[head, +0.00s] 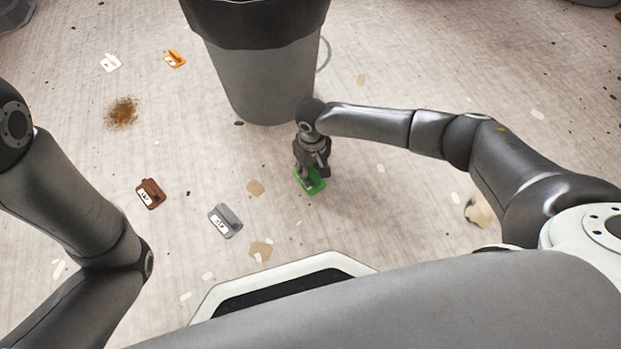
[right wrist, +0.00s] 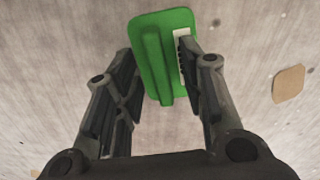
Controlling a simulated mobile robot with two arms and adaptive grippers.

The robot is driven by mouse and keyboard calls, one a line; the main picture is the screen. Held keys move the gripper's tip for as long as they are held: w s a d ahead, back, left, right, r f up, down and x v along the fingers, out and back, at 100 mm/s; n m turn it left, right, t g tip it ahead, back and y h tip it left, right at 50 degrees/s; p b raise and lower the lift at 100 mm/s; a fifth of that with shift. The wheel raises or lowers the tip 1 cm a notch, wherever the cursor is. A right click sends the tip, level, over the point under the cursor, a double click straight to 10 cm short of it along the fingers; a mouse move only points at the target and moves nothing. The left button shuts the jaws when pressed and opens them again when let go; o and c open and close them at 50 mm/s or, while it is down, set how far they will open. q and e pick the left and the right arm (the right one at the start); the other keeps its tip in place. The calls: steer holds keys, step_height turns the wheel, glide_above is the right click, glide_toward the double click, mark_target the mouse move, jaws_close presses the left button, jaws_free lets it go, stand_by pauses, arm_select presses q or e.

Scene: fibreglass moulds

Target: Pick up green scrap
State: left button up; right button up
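The green scrap (head: 317,186) lies on the floor in front of the grey bin, a flat green plate with a raised rib and a white label. It also shows in the right wrist view (right wrist: 152,50), between and just beyond the fingertips. My right gripper (head: 309,179) points down right over it, partly covering it in the head view. In the right wrist view my right gripper (right wrist: 155,75) has its fingers apart, one on each side of the raised rib, with gaps visible. My left arm shows at the left of the head view, but its gripper is out of view.
A grey bin (head: 265,80) with a dark liner stands just behind my right gripper. Brown (head: 150,194), grey (head: 225,221), orange (head: 175,59) and white (head: 110,62) scraps lie to the left. A brown dirt pile (head: 122,112) and flat flakes dot the floor.

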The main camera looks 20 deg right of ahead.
jaws_close()
steer(key=shift+r, duration=0.15)
